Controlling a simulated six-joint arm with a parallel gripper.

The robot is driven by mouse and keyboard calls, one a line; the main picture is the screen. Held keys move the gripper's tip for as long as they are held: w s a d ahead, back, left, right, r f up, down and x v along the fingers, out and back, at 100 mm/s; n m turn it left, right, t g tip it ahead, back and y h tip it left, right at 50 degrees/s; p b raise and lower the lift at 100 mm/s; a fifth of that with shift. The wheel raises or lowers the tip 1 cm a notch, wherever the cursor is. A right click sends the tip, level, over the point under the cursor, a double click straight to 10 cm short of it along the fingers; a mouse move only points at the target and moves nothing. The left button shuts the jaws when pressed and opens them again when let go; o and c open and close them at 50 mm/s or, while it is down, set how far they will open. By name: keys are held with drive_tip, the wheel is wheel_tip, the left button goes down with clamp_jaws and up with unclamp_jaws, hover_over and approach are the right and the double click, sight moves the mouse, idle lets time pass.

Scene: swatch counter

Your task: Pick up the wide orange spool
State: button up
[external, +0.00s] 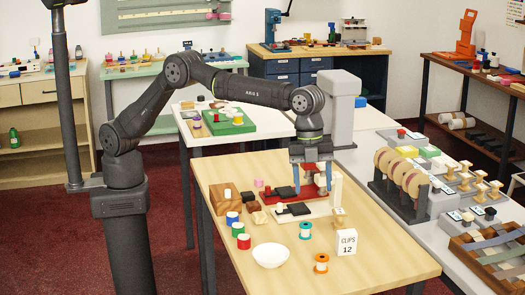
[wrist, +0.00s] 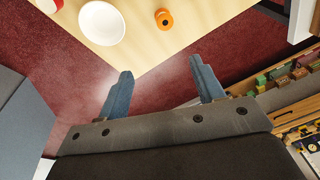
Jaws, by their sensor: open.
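The orange spool (external: 321,263) stands upright near the front edge of the wooden table (external: 375,270), right of the white bowl. In the wrist view the orange spool (wrist: 164,19) shows near the top, beyond my fingertips, with a dark hole in its middle. My gripper (external: 312,182) is over the back part of the table, behind the spool and apart from it. In the wrist view my gripper (wrist: 161,70) has its two blue fingers spread with nothing between them.
A white bowl (external: 270,255) is left of the spool. A teal spool (external: 305,230) and a "CLIPS 12" block (external: 347,241) stand behind it. Red, green and blue spools line the left. A red device (external: 282,193) lies near my gripper. The front right tabletop is clear.

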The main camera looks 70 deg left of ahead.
drive_tip(key=w+f+m+g, duration=0.2)
drive_tip(key=w+f+m, duration=0.1)
drive_tip(key=w+f, duration=0.25)
approach(322, 257)
drive_tip(key=x, duration=0.3)
drive_tip(key=a+x, duration=0.1)
drive_tip(key=x, duration=0.1)
drive_tip(key=shift+w+d+f, duration=0.1)
drive_tip(key=shift+w+d, duration=0.05)
drive_tip(key=shift+d+x, duration=0.15)
drive_tip(key=shift+x, duration=1.2)
drive_tip(key=shift+d+x, duration=0.15)
drive_tip(key=shift+x, duration=1.25)
drive_tip(key=c, duration=1.1)
drive_tip(key=shift+o, duration=0.2)
drive_tip(key=shift+h, duration=0.3)
